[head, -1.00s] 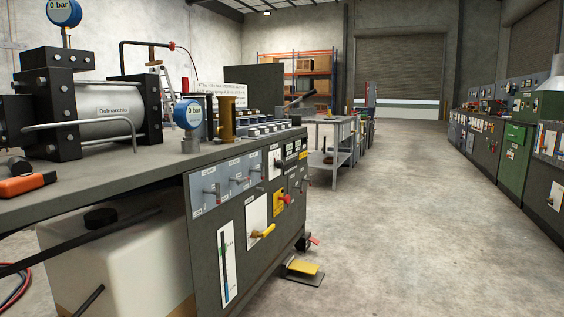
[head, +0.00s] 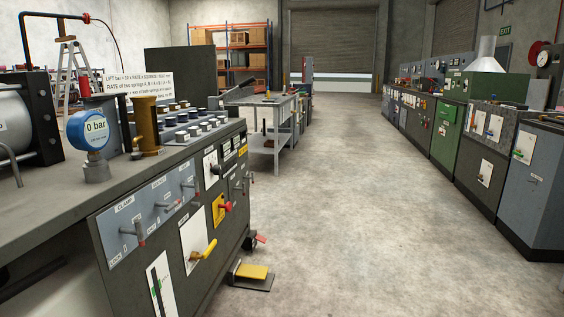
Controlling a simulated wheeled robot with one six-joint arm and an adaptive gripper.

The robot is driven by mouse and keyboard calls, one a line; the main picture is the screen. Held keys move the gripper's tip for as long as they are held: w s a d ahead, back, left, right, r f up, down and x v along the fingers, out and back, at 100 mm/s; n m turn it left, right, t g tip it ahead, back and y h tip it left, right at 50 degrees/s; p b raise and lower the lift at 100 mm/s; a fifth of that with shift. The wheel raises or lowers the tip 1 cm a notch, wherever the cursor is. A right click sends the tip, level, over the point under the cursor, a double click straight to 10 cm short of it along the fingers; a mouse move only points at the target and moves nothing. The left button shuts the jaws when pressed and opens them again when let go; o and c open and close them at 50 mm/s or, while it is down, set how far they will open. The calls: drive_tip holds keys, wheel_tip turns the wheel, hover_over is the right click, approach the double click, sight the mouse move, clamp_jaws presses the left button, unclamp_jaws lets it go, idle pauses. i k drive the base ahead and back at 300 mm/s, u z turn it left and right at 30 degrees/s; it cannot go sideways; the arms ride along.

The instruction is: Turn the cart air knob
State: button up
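I cannot tell for sure which control is the cart air knob, because most labels are too small to read. On the near cart's front are a red knob (head: 226,207) on a yellow plate, a yellow lever handle (head: 205,250) on a white plate, and a dark knob (head: 214,169) on a white plate above. A blue-grey panel (head: 124,248) carries several small levers, one marked CLAMP. A blue gauge (head: 88,130) on the cart top reads 0 bar. My gripper is not in view.
A brass flanged spool (head: 147,128) and a placard (head: 138,87) stand on the cart top (head: 45,200). A yellow foot pedal (head: 252,272) lies on the floor beside the cart. A grey table (head: 268,107) stands beyond. The middle aisle is clear.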

sight(217, 170)
drive_tip(key=z, duration=0.5)
drive_tip(key=i, duration=1.5)
drive_tip(key=u, duration=0.55)
